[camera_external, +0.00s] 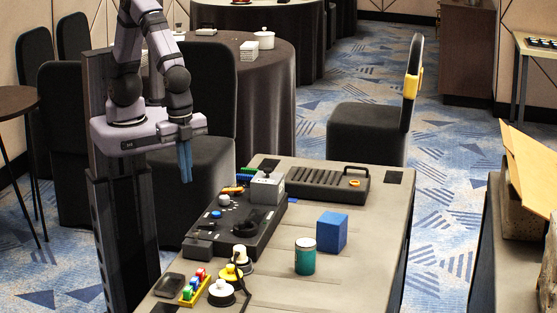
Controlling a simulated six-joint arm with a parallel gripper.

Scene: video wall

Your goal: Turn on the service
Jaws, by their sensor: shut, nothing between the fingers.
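My gripper (186,178) hangs at the end of my arm on the left, its blue fingers pointing down and together, with nothing held. It is left of the table and apart from the controls. A long black control panel (262,232) lies along the table's left side. It carries a grey box with a small knob or lever on top (267,188), a white knob (224,199), a blue button (216,213) and a black handle-like part (249,221). I cannot tell which control is the service one, or whether any is on.
On the table (375,233) stand a blue cube (332,232), a teal can (305,258) and a black slotted tray (318,187). Small bells or knobs (222,292) and a yellow tray of coloured blocks (195,287) crowd the front left. The table's right side is clear.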

